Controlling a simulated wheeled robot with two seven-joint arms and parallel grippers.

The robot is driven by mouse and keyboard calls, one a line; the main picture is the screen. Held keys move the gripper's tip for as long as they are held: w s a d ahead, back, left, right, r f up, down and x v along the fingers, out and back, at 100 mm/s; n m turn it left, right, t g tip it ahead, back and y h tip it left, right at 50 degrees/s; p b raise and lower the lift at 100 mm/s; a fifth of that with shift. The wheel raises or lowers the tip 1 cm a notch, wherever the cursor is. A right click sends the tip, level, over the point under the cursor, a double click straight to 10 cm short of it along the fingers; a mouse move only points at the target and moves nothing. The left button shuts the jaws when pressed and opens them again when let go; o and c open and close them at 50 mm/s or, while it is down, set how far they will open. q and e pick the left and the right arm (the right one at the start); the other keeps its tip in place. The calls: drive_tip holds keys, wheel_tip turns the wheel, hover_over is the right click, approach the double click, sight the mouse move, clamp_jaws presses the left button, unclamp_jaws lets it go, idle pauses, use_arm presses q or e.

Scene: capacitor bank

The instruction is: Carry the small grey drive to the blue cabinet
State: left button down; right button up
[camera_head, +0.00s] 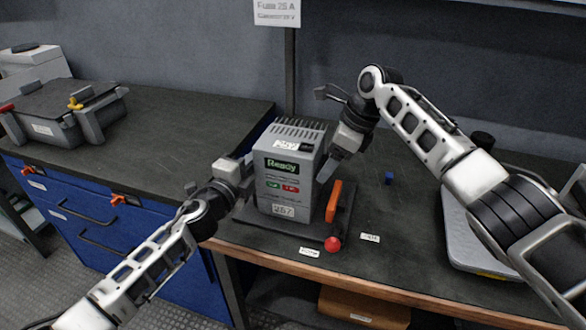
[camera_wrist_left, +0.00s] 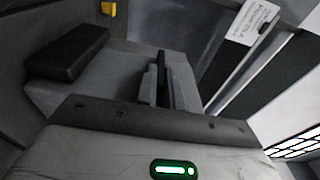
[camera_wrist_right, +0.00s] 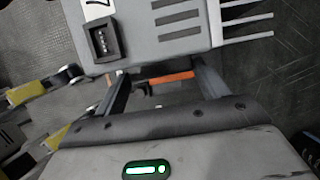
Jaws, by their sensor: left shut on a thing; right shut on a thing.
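The small grey drive (camera_head: 290,182) stands upright in the middle of the head view, with a green "Ready" display, fins on top and a 267 label. My left gripper (camera_head: 243,172) is shut on its left side. My right gripper (camera_head: 332,168) is shut on its right side; the exact grip points are partly hidden. In the right wrist view the drive (camera_wrist_right: 160,35) fills the top, across the fingertips. The blue cabinet (camera_head: 92,225) stands at the left, with drawers and a dark top.
A dark plate (camera_head: 262,229) lies under the drive on the wooden-edged bench (camera_head: 440,312). An orange lever (camera_head: 334,201) and a red knob (camera_head: 333,244) are close on the right. A grey case (camera_head: 65,115) occupies the cabinet's far left; its top beside that is clear.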

use_arm(q)
drive_tip(key=shift+r+p, duration=2.5)
drive_tip(key=shift+r, duration=0.05)
